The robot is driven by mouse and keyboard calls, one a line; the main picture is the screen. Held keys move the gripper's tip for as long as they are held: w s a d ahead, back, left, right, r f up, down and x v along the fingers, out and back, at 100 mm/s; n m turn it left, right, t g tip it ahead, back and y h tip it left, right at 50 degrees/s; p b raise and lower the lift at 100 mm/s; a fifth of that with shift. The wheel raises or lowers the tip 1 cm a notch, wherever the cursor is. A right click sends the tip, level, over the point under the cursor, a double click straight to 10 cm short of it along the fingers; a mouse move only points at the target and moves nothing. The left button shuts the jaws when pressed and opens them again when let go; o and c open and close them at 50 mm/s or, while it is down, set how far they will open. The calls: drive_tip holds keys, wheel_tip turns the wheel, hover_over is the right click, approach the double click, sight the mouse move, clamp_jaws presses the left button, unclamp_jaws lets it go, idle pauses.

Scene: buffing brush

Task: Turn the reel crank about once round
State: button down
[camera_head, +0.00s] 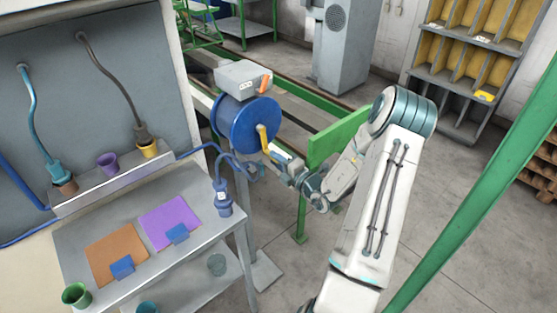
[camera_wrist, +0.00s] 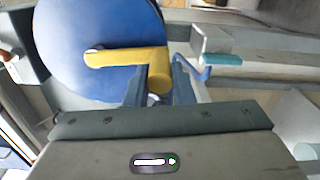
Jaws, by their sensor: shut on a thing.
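The blue reel (camera_head: 248,121) is mounted beside the shelf stand, under a grey box. Its yellow crank (camera_head: 263,139) points down from the hub in the head view. In the wrist view the reel (camera_wrist: 75,30) fills the upper left, and the crank arm (camera_wrist: 125,57) runs right from the hub to a handle (camera_wrist: 159,80). My gripper (camera_head: 279,158) comes from the right at the crank's lower end. In the wrist view its fingers (camera_wrist: 158,93) stand on both sides of the yellow handle, shut on it. The fingertips are partly hidden behind the handle.
A grey box with an orange lever (camera_head: 243,76) sits above the reel. A blue hose with a connector (camera_head: 222,196) hangs left of my gripper. A green rail (camera_head: 338,137) stands behind my arm. A shelf table (camera_head: 75,237) with purple and orange mats is at left.

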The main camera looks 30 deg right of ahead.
drive_tip(key=shift+a+f, duration=0.1)
drive_tip(key=c, duration=1.3)
unclamp_jaws()
drive_tip(key=shift+o, duration=0.2)
drive_tip(key=b+v, duration=0.3)
drive_tip(key=v, duration=1.1)
drive_tip(key=shift+w, duration=0.1)
